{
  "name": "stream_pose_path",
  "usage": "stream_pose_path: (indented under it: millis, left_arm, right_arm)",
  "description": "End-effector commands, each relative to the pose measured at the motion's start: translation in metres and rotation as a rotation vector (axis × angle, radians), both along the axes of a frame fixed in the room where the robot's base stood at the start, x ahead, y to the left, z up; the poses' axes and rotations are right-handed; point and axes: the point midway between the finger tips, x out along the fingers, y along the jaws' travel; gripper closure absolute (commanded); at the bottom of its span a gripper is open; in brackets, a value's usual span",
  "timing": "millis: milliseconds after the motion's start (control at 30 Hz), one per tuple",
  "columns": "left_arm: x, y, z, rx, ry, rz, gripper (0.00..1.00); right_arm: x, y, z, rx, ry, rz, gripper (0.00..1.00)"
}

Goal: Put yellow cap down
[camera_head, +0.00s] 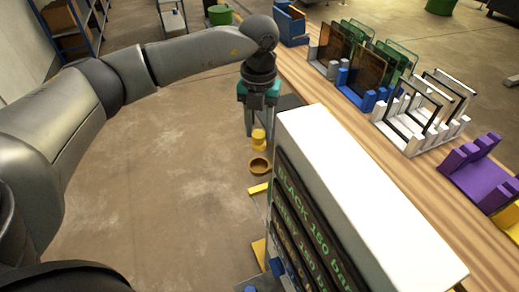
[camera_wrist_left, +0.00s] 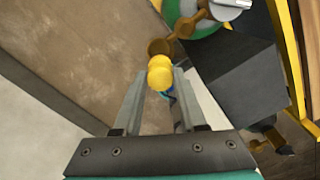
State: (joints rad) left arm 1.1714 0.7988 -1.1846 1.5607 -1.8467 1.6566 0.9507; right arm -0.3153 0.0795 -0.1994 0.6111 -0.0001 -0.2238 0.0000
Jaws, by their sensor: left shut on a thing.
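The yellow cap (camera_head: 258,137) shows at the fingertips of my left gripper (camera_head: 258,130), which points down beside the tall white-topped machine (camera_head: 345,165). In the left wrist view the yellow cap (camera_wrist_left: 160,74) lies between the two grey fingers of the left gripper (camera_wrist_left: 158,84), at their tips. The gripper is shut on it. A blue part shows just past the cap in that view. A brown round cup-like part (camera_head: 259,166) is below the cap, apart from it in the head view. My right gripper is not in view.
A long wooden bench (camera_head: 430,215) runs along the right, with racks of framed glass panels (camera_head: 360,60), a white rack (camera_head: 408,135) and a purple holder (camera_head: 480,170). The machine hides part of the bench. Open floor (camera_head: 170,170) lies left of the gripper.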

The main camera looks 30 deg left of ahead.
Motion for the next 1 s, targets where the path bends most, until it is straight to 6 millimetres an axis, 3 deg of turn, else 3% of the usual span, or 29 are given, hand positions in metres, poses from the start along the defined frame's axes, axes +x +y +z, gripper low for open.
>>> stream_pose_path:
  millis: [100, 200, 333, 533, 1000]
  left_arm:
    - [0.000, 0.000, -0.024, -0.001, 0.003, 0.000, 1.00]
    - [0.000, 0.000, -0.036, -0.001, 0.001, 0.000, 1.00]
    - [0.000, -0.001, -0.046, -0.001, 0.002, -0.001, 1.00]
    - [0.000, 0.000, -0.076, -0.001, 0.002, 0.000, 1.00]
    - [0.000, 0.000, -0.087, -0.001, -0.001, -0.001, 1.00]
  right_arm:
    - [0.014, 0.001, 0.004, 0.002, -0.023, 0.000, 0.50]
    - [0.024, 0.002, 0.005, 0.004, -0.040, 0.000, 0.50]
    - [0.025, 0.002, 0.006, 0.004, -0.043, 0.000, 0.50]
    - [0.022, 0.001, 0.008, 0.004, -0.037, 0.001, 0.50]
    - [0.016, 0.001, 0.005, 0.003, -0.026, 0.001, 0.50]
